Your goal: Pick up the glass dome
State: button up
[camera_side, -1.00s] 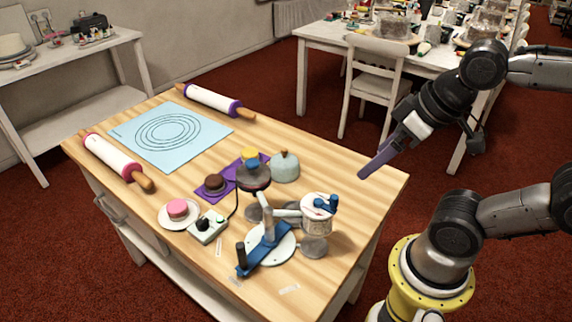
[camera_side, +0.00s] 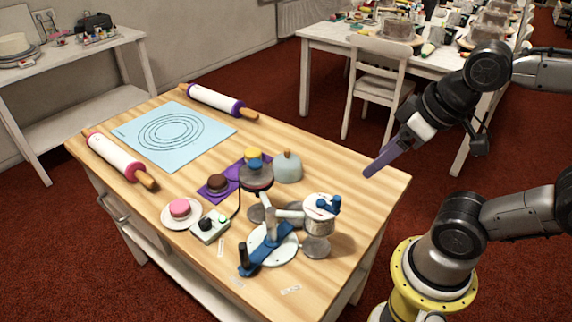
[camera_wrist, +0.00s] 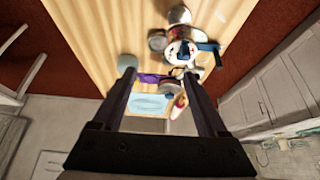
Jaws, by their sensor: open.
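The glass dome (camera_side: 287,168) is a pale blue-green rounded cover with a brown knob on top. It stands on the wooden table, just right of and behind a turntable with a blue and yellow item on it (camera_side: 254,162). In the wrist view the dome (camera_wrist: 127,62) shows near the tip of the left finger, farther off. My gripper (camera_side: 372,172) is above the table's right edge, to the right of the dome and apart from it. In the wrist view my gripper (camera_wrist: 160,75) has its two fingers spread with nothing held between them.
A cranked turntable (camera_side: 268,245) and a white drum with a blue handle (camera_side: 320,215) stand at the table's front right. A small brown cake (camera_side: 217,182), a pink cake (camera_side: 179,208) and a control box (camera_side: 209,227) sit left. The table's right back area is clear.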

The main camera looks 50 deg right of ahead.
jog(key=shift+c, duration=0.9)
